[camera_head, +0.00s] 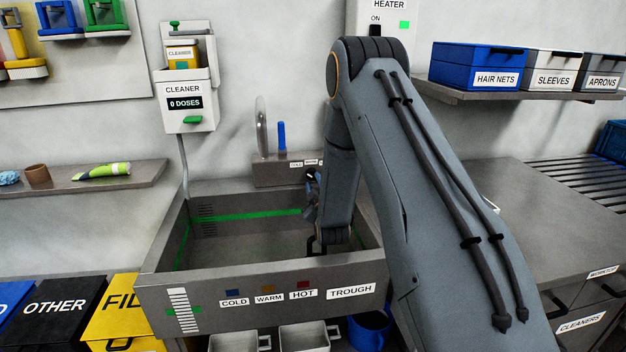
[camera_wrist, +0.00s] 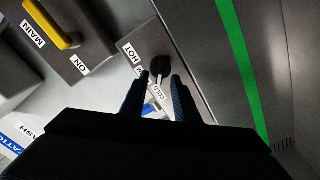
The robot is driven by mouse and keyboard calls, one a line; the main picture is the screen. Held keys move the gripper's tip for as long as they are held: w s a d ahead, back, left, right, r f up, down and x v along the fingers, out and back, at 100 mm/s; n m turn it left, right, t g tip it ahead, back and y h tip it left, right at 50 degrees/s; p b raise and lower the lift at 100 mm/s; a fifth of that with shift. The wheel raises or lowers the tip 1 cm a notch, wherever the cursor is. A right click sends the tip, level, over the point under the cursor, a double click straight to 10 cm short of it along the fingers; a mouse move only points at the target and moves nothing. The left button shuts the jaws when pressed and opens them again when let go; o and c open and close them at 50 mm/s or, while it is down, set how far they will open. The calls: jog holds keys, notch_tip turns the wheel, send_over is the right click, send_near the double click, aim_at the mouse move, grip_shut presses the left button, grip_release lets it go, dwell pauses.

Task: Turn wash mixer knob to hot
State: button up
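The wash mixer knob (camera_wrist: 161,68) is dark and round, with a pale bar pointing toward the COLD label (camera_wrist: 155,92) in the wrist view. The HOT label (camera_wrist: 132,55) is up and left of it; a label between them is mostly hidden. My gripper (camera_wrist: 161,77) is open, its two dark fingers apart. Their tips lie either side of the knob's lower part in the picture; I cannot tell whether they touch it.
The trough (camera_head: 210,294) lies below, with COLD, WARM and HOT marks on its front. A yellow lever (camera_wrist: 50,24) is on a box marked MAIN and ON. A cleaner dispenser (camera_head: 187,104) and a blue upright handle (camera_head: 281,137) are nearby.

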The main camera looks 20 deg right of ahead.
aim_at(312, 175)
jog(key=shift+w+d, duration=0.2)
jog(key=shift+w, duration=1.1)
grip_shut()
jog(key=shift+m, duration=0.3)
jog(key=m+b, duration=0.2)
jog(key=m, duration=0.1)
jog(key=shift+m, duration=0.4)
jog(key=m+b, duration=0.3)
jog(key=m, duration=0.2)
jog(key=shift+d, duration=0.15)
jog(key=m+b, duration=0.2)
jog(key=m, duration=0.3)
jog(key=shift+d+m, duration=0.1)
jog(key=shift+m, duration=0.3)
jog(key=shift+m+b, duration=1.05)
jog(key=shift+m, duration=1.25)
